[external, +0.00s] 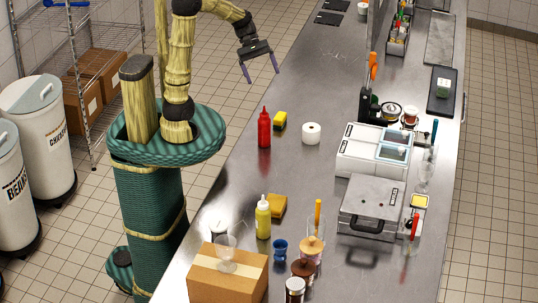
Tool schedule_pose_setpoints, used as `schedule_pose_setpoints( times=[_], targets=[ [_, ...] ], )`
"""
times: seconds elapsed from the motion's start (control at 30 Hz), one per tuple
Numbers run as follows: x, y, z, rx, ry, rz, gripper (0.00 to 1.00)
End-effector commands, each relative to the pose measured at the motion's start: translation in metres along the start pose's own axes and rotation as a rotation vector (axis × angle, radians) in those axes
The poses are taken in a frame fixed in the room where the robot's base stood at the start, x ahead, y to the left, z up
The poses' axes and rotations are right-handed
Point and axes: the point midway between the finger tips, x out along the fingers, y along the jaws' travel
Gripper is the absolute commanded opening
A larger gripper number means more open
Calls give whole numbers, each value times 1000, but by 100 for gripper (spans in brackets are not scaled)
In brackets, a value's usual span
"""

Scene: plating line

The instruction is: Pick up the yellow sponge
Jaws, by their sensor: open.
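A small yellow sponge (280,119) lies on the steel counter just right of and beyond the red squeeze bottle (264,130). A flat orange-yellow piece (278,205) lies nearer, beside the yellow squeeze bottle (263,218); I cannot tell whether it is a sponge or a folded cloth. My gripper (262,76) is open, with its two purple fingers apart and nothing between them. It is raised near the counter's left edge, above and beyond the yellow sponge in the picture, and not touching it.
A white paper roll (311,133) stands right of the sponge. A cardboard box (228,278) with a glass on it, a blue cup (280,249) and jars crowd the near end. White (360,160) and grey (375,205) appliances stand at right. The counter beyond the sponge is mostly clear.

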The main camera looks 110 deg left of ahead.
Motion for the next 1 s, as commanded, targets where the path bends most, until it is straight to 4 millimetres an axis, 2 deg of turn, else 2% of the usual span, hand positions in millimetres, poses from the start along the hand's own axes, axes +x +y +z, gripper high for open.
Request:
schedule_pose_setpoints(
  times=[0.03, 0.3, 0.73, 1.0],
  targets=[
    [-8, 2, -18, -93, -28, 59, 85],
    [-71, 5, -72, -460, -204, 331, 85],
    [-140, -14, -121, -705, -378, 595, 85],
    [-78, -30, -168, -713, -385, 588, 85]
  ],
)
